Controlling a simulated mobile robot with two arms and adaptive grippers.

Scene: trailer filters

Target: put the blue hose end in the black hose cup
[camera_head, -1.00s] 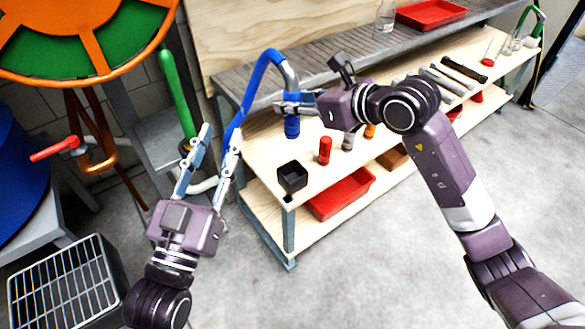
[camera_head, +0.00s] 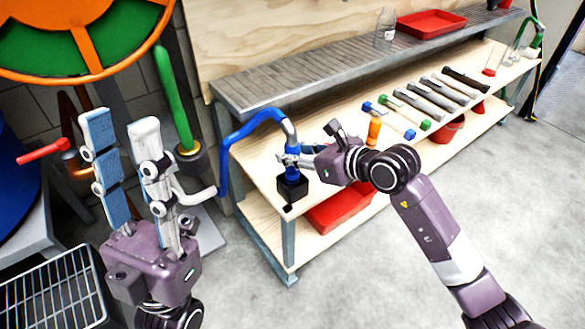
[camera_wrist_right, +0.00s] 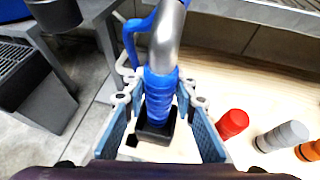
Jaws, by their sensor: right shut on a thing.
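The blue hose end (camera_head: 292,173) hangs upright below a bent metal pipe on the blue hose (camera_head: 238,135). It also shows in the right wrist view (camera_wrist_right: 158,92). My right gripper (camera_head: 291,158) is shut around the hose end, with one finger on each side of it. The black hose cup (camera_head: 292,190) stands near the front left corner of the wooden shelf. The lower tip of the hose end lines up with the cup's mouth; in the right wrist view the cup (camera_wrist_right: 155,133) surrounds it. How deep it sits is hidden. My left gripper (camera_head: 120,122) is open and empty, left of the shelf.
In the right wrist view, a red cylinder (camera_wrist_right: 232,123) and a grey cylinder (camera_wrist_right: 284,135) stand right of the cup. A green hose (camera_head: 174,95) stands behind my left gripper. A red tray (camera_head: 345,208) is below.

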